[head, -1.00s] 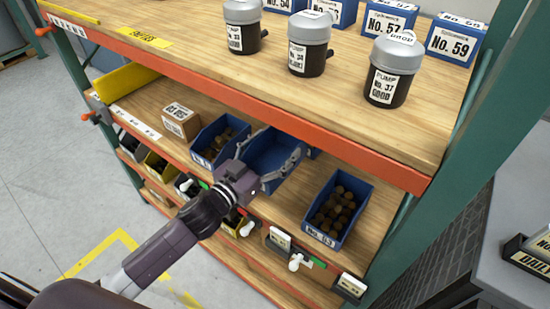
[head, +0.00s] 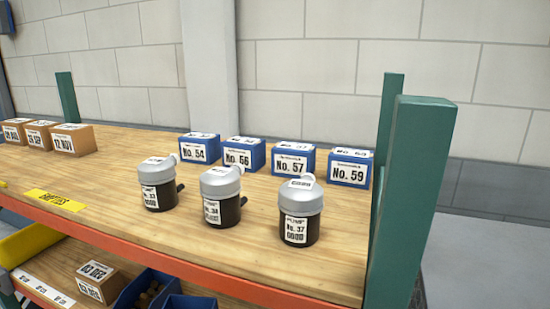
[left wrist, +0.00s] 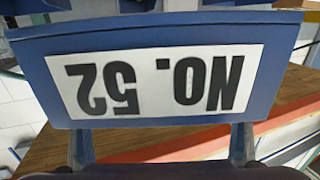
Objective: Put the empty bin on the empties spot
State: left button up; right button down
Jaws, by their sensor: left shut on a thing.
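The blue bin labelled No. 52 (left wrist: 285,75) fills the left wrist view, its label upside down there. My left gripper (left wrist: 161,138) is shut on this bin, with a finger showing at each side below the label. The bin's inside is hidden in this view. The yellow empties label (head: 55,199) lies on the left part of the upper shelf, near its front edge, with bare wood around it. A blue bin edge (head: 190,302) shows at the bottom of the head view; I cannot tell if it is the held bin. My right gripper is out of view.
Three pumps (head: 221,197) stand on the upper shelf (head: 110,220), with several blue boxes (head: 243,154) behind. Cardboard boxes (head: 75,140) stand at the back left. An orange beam (head: 150,252) edges the shelf; a green post (head: 410,200) stands right.

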pick_arm(q)
jog(key=shift+s+a+r+n+y, duration=0.15)
jog(key=shift+s+a+n+y, duration=0.15)
jog(key=shift+s+a+y, duration=0.35)
jog(key=d+r+m+g+h, duration=0.2)
jog(key=d+m+g+h, duration=0.7)
jog(key=d+h, duration=0.7)
jog(key=d+m, duration=0.1)
jog(key=m, duration=0.2)
jog(key=shift+m+g, duration=0.3)
jog(key=shift+g, duration=0.1)
jog(key=shift+a+g+h, duration=0.1)
jog(key=shift+g+h, duration=0.2)
jog(key=shift+h, duration=0.05)
jog(key=shift+s+a+m+g+h, duration=0.2)
jog(key=shift+a+m+g, duration=0.25)
jog(key=shift+m+g, duration=0.45)
jog(key=shift+s+a+m+g+h, duration=0.1)
jog(key=shift+a+m+g+h, duration=0.4)
jog(key=shift+g, duration=0.75)
jog(key=shift+s+a+m+g+h, duration=0.15)
jog(key=shift+a+m+g, duration=0.3)
jog(key=shift+m+g, duration=0.55)
